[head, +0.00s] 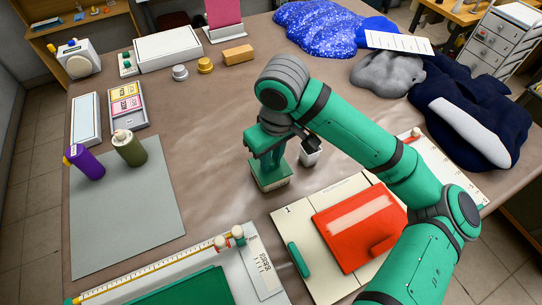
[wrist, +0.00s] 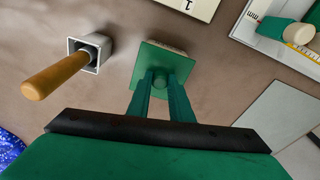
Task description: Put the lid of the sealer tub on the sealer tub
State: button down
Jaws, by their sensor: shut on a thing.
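The green square lid (wrist: 150,72) of the sealer tub has a round knob in its middle, and my gripper (wrist: 161,82) is shut on that knob in the wrist view. In the head view my gripper (head: 268,160) points down at the same lid (head: 262,174). The sealer tub (head: 272,187) shows as a pale band under the lid, and a pale edge of it (wrist: 172,48) shows in the wrist view. The lid looks level and over the tub. I cannot tell whether it is fully seated. The tub's inside is hidden.
A white square cup (head: 310,154) with a wooden-handled tool (wrist: 55,76) stands close beside the tub. A cream board (head: 290,222) with a red panel (head: 345,238) lies in front. Bottles stand on a grey mat (head: 125,220) at left. The table between mat and tub is clear.

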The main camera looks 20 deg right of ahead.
jog(key=shift+f, duration=0.15)
jog(key=c, duration=0.9)
grip_release()
jog(key=shift+s+r, duration=0.1)
jog(key=shift+r, duration=1.7)
jog(key=shift+s+r, duration=0.15)
jog(key=shift+r, duration=0.25)
jog(key=shift+d+r, duration=0.1)
jog(key=shift+r, duration=0.75)
jog(key=shift+s+r, duration=0.1)
jog(key=shift+r, duration=0.3)
